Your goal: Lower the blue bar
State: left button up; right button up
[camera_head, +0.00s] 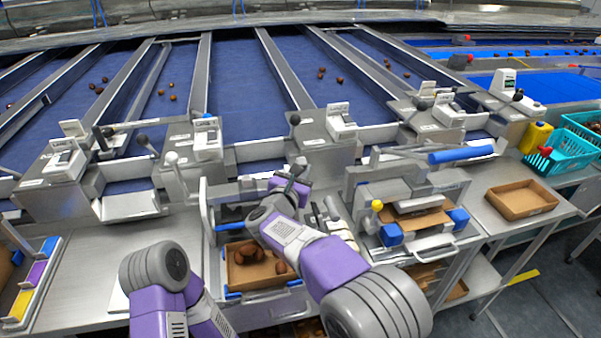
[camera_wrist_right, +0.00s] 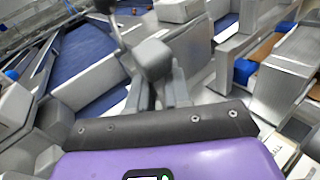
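A blue bar (camera_head: 460,154) is held out on a metal arm at the right-hand station, raised above the bench. My right gripper (camera_head: 291,184) is at the middle station, left of and well apart from that bar. In the right wrist view, my right gripper's fingers (camera_wrist_right: 164,92) are close behind a dark grey block (camera_wrist_right: 153,58) with a thin rod rising from it. Whether they hold the block is unclear. My left gripper is out of the head view.
An empty brown tray (camera_head: 545,205) stands at the right. A yellow-knobbed lever (camera_head: 377,206) and blue blocks (camera_head: 391,235) flank the right-hand station. Teal baskets (camera_head: 556,165) stand at far right.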

jog(key=o, duration=0.3)
jog(key=shift+r, duration=0.15)
jog(key=shift+d, duration=0.1)
jog(key=v, duration=0.7)
jog(key=shift+s, duration=0.25)
